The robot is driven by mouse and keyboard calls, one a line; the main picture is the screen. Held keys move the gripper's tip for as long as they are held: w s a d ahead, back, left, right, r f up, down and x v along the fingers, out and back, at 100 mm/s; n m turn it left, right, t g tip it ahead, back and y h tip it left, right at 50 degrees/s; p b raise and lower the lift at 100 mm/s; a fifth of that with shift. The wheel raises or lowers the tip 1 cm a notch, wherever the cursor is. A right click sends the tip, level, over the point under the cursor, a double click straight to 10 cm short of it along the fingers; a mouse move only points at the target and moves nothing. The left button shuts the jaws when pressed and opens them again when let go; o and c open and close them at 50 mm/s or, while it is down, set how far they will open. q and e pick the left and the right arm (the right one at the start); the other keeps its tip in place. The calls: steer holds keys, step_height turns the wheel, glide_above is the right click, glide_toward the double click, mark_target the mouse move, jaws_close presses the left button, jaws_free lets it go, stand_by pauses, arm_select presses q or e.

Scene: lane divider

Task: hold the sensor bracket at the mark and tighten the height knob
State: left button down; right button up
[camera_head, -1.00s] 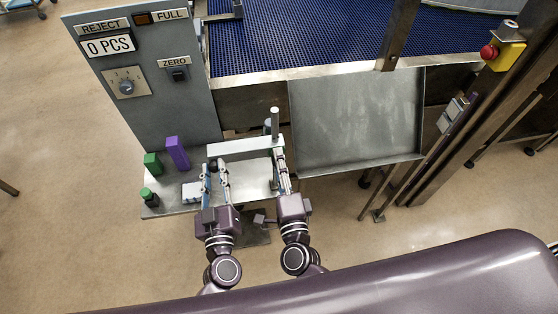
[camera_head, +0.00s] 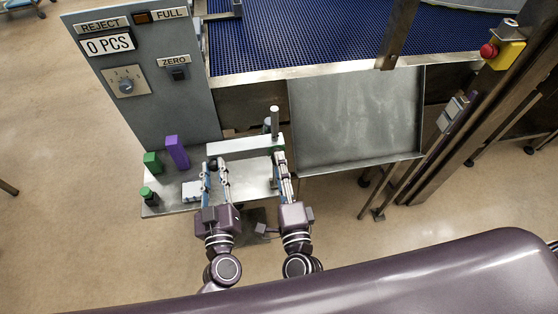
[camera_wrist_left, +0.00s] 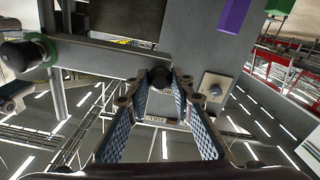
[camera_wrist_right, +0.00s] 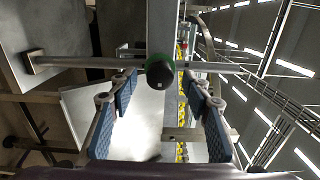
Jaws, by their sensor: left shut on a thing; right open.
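The sensor bracket is a long grey bar (camera_head: 243,146) beside an upright metal post (camera_head: 275,122) in the head view. My left gripper (camera_head: 214,166) is shut on the bracket's dark round end piece (camera_wrist_left: 160,77), between its fingertips in the left wrist view, where the bar (camera_wrist_left: 95,58) also shows. The height knob (camera_wrist_right: 160,70), dark with a green collar, shows in the right wrist view beside the post; it also shows at the left wrist view's left edge (camera_wrist_left: 25,52). My right gripper (camera_head: 279,158) is open, its fingertips on either side of the knob, with gaps. The mark cannot be made out.
On the bench (camera_head: 165,207) stand a purple block (camera_head: 177,152), a green block (camera_head: 152,162), a green-capped bottle (camera_head: 149,197) and a small white item (camera_head: 191,191). A grey control panel (camera_head: 150,95) rises behind. A metal tray (camera_head: 355,120) lies close to the right.

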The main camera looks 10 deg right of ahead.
arm_select(q)
steer(key=shift+r, duration=0.15)
arm_select(e)
steer(key=s, duration=0.9)
steer(key=shift+s, duration=0.3)
arm_select(q)
steer(key=c, duration=1.6)
jaws_free()
arm_select(e)
steer(key=s, duration=1.2)
arm_select(q)
steer(key=shift+s+f, duration=0.2)
steer(key=shift+s, duration=0.3)
steer(key=s, duration=1.1)
